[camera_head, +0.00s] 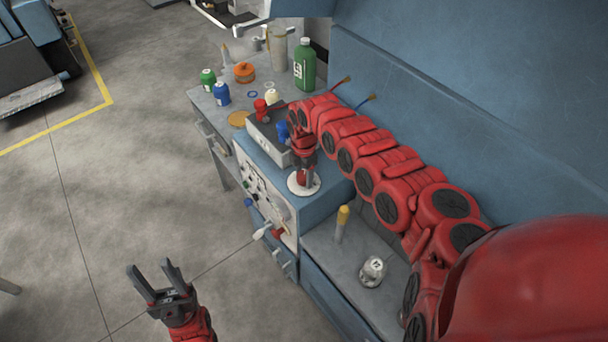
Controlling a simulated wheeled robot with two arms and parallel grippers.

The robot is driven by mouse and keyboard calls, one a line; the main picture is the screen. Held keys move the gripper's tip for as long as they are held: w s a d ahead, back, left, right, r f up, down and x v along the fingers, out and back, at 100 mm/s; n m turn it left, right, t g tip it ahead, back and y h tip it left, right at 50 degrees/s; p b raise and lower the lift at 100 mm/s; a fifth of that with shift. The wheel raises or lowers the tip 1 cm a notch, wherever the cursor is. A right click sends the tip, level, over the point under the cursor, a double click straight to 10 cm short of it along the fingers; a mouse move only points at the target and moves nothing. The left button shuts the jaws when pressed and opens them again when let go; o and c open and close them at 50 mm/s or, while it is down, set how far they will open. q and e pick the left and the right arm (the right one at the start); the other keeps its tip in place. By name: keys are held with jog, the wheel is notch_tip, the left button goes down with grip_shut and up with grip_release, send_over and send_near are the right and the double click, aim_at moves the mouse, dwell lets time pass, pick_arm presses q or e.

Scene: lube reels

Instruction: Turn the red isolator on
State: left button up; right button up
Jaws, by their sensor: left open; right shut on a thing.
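The red isolator (302,176) appears as a small red knob on a white round plate (296,190), on top of the blue cabinet near its front edge. My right arm reaches over from the right, and its gripper (303,166) points down at the knob and is shut on it. The fingers hide part of the knob, and its turn angle is too small to tell. My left gripper (155,279) is open and empty, low at the left above the floor, well apart from the cabinet.
A grey box with red (261,109) and blue (283,131) fittings stands behind the isolator. The cabinet's front panel (262,198) carries several knobs and levers. A green bottle (305,64) and small bottles stand on the bench behind. Floor at left is clear.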

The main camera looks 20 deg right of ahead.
jog(key=m, duration=0.9)
jog(key=shift+m, duration=0.3)
jog(key=shift+m+b, duration=0.45)
jog(key=shift+m, duration=0.45)
jog(key=shift+m+b, duration=0.35)
jog(key=shift+m, duration=0.55)
jog(key=shift+m+b, duration=1)
jog(key=shift+m, duration=0.8)
jog(key=o, duration=1.4)
jog(key=shift+c, duration=0.2)
jog(key=shift+r, duration=0.1)
